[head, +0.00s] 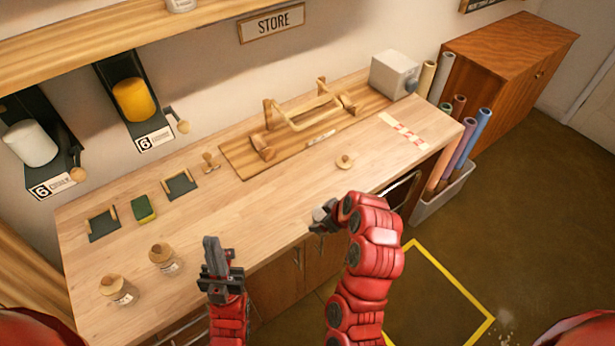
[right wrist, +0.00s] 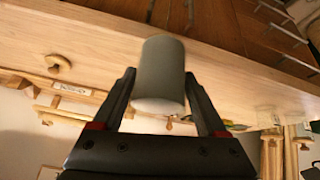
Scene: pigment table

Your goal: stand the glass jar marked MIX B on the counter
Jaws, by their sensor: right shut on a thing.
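My right gripper (head: 322,216) is just off the counter's front edge in the head view. In the right wrist view, its fingers (right wrist: 160,82) are shut on a smooth grey-white cylinder (right wrist: 164,62), jar-like, with no marking visible on this side. I cannot tell whether it is the MIX B jar. Two glass jars with wooden lids stand at the counter's front left: a left one (head: 118,291) and a right one (head: 165,261). Their labels are too small to read. My left gripper (head: 213,248) is near the front edge, right of these jars; its opening is unclear.
The wooden counter (head: 280,205) has clear room in the middle. A round wooden lid or knob (head: 345,161) lies near the held cylinder. A green sponge (head: 144,208) is left.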

